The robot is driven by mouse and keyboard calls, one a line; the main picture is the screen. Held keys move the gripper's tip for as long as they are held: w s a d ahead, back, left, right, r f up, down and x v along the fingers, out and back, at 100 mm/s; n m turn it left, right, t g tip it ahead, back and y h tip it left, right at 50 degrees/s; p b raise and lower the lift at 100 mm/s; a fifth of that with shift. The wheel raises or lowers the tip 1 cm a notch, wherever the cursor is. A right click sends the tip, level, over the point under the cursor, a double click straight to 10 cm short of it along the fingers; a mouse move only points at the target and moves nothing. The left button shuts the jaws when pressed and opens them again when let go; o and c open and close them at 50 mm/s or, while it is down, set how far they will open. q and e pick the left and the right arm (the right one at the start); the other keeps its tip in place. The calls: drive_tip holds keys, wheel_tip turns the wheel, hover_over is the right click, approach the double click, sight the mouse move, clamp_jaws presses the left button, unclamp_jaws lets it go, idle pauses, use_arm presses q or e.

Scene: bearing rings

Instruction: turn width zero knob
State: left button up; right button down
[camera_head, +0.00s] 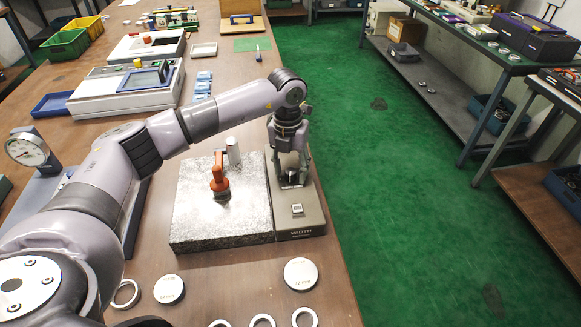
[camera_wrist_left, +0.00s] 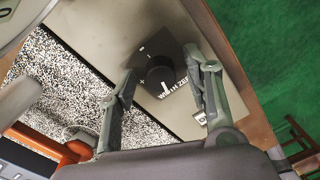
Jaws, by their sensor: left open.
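The width zero knob (camera_wrist_left: 157,75) is black and round with a white pointer line, beside plus and minus marks and lettering. It sits on the grey width unit (camera_head: 309,216), which also fills the wrist view around it (camera_wrist_left: 110,28). My left gripper (camera_head: 292,181) points down over the unit in the head view, where it mostly hides the knob. In the left wrist view its two fingers (camera_wrist_left: 162,72) are open, one on each side of the knob. I cannot tell whether either finger touches it. My right gripper is not in view.
A speckled granite block (camera_head: 225,232) with an orange-handled tool (camera_head: 219,182) stands left of the unit. Discs (camera_head: 300,273) and rings lie in front. A dial gauge (camera_head: 28,150) is at the left. The table's right edge is close to the unit.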

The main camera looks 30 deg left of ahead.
sight(289, 170)
use_arm(q)
drive_tip(key=shift+r, duration=0.1)
wheel_tip(289, 170, up, 12)
drive_tip(key=shift+a, duration=0.2)
drive_tip(key=shift+s+f, duration=0.1)
drive_tip(key=shift+f, duration=0.1)
idle(0.5)
